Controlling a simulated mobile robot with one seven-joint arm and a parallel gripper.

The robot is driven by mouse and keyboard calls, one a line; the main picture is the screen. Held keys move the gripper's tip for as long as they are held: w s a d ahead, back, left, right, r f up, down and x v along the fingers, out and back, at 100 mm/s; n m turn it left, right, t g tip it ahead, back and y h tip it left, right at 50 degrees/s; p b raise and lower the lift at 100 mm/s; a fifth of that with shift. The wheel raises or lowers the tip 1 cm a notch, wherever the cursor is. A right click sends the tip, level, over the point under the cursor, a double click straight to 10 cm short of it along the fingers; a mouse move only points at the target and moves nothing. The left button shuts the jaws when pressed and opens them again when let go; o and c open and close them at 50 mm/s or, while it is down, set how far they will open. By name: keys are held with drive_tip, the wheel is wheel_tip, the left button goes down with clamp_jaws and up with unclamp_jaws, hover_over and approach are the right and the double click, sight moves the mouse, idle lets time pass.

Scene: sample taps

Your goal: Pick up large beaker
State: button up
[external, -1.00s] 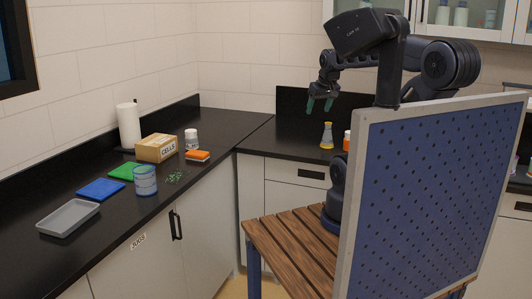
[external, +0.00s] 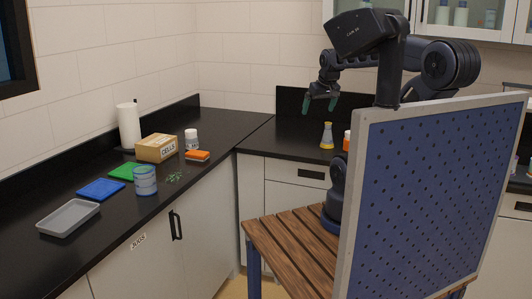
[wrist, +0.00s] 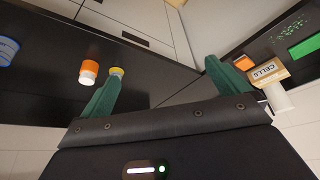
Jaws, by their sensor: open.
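A wide blue-banded clear container that looks like a beaker (external: 145,180) stands upright on the left counter, at its front edge. A blue-banded round thing (wrist: 8,48) is cut off at the left edge of the wrist view; I cannot tell if it is a second beaker. My gripper (external: 320,104) has green fingers, spread apart and empty, above the back counter and far from the left-counter beaker. The fingers (wrist: 165,80) also show apart in the wrist view with nothing between them.
A yellow flask (external: 327,137) and an orange-capped bottle (wrist: 88,72) stand on the back counter. Around the left-counter beaker are a grey tray (external: 68,231), blue mat (external: 101,189), green mat (external: 126,171), CELLS box (external: 157,149), orange item (external: 197,156) and green bits (external: 174,177).

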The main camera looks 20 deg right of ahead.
drive_tip(key=w+a+r+n+g, duration=0.3)
drive_tip(key=w+a+n, duration=0.5)
drive_tip(key=w+a, duration=1.2)
drive_tip(key=w+a+f+n, duration=0.2)
drive_tip(key=a, duration=0.7)
drive_tip(key=w+a+f+n, duration=0.2)
drive_tip(key=w+a, duration=0.1)
drive_tip(key=a, duration=0.6)
drive_tip(key=n+g, duration=0.2)
drive_tip(key=n, duration=0.4)
approach(145, 180)
drive_tip(key=w+f, duration=0.2)
drive_tip(key=w, duration=0.2)
wheel_tip(145, 180, down, 10)
drive_tip(key=shift+s+r, duration=0.1)
drive_tip(key=c, duration=1)
